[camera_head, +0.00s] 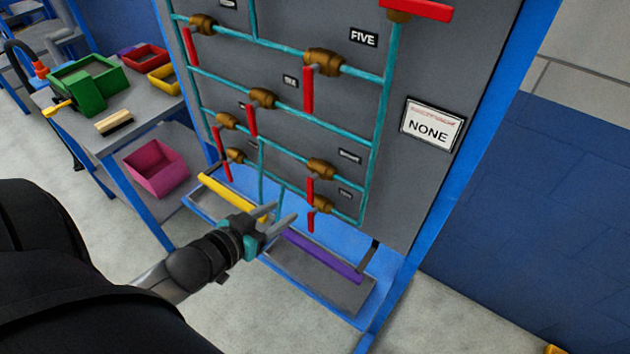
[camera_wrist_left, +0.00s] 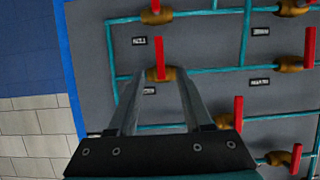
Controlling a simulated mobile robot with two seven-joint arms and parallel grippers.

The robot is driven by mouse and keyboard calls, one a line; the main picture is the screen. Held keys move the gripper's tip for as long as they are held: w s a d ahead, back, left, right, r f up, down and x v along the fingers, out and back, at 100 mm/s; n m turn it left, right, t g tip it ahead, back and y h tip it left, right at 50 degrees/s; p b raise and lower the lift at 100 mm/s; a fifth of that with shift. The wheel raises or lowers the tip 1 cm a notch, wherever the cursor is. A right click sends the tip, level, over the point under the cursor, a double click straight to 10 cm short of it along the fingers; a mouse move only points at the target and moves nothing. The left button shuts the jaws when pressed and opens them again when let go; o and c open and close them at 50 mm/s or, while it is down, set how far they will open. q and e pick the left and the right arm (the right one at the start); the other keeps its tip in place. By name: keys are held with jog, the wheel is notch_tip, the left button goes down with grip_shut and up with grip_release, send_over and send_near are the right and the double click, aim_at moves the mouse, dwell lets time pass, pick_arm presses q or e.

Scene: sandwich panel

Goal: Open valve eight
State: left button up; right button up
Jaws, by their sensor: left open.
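The grey valve panel (camera_head: 300,110) carries several brass valves with red handles on teal pipes. Only the label FIVE (camera_head: 363,39) reads clearly; I cannot tell which valve is labelled eight. At the lower right, one valve (camera_head: 321,168) has its handle hanging down across the pipe, and a lower valve (camera_head: 322,204) sits beneath it, also with its handle down. My left gripper (camera_head: 284,211) is open in front of the panel's lower part. In the left wrist view its fingertips (camera_wrist_left: 158,76) frame a brass valve (camera_wrist_left: 160,73); contact cannot be told. My right gripper is not in view.
A blue ledge below the panel holds a tray with a yellow bar (camera_head: 232,196) and one with a purple bar (camera_head: 318,257). A NONE sign (camera_head: 432,125) is at the right. A side table (camera_head: 125,136) with bins (camera_head: 148,56) stands left. Floor at lower right is mostly clear.

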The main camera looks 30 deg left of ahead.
aim_at(312, 189)
pick_arm(q)
jog(key=b+x, duration=0.1)
jog(key=x, duration=0.6)
jog(key=b+x, duration=0.1)
jog(key=x, duration=0.7)
jog(key=shift+w+r, duration=0.15)
jog(key=shift+r, duration=0.05)
grip_shut()
dwell(1.2)
